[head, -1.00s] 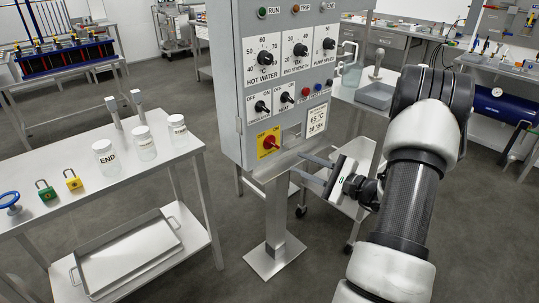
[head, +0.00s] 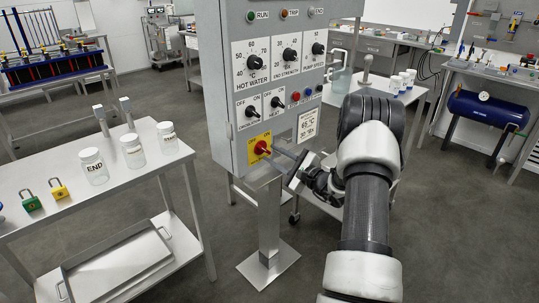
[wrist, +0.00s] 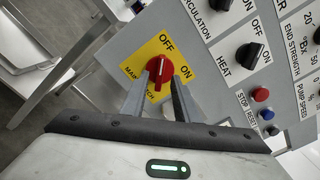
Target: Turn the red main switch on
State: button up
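The red main switch (head: 261,147) is a rotary knob on a yellow plate (head: 251,151), low on the front of the grey control box. In the wrist view the red knob (wrist: 159,70) has its white mark pointing toward OFF; ON is to the right on the plate (wrist: 146,52). My gripper (head: 273,149) is at the knob. In the wrist view my gripper (wrist: 157,82) is open, with one finger on each side of the knob's lower part. I cannot tell whether either finger touches it.
The control box (head: 227,105) stands on a post and carries black dials above the switch. A HEAT knob (wrist: 249,54) and a red stop button (wrist: 262,94) sit to its right. A table with jars (head: 132,152) and padlocks (head: 59,189) stands left.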

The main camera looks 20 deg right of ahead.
aim_at(263, 149)
jog(key=shift+x, duration=1.35)
grip_shut()
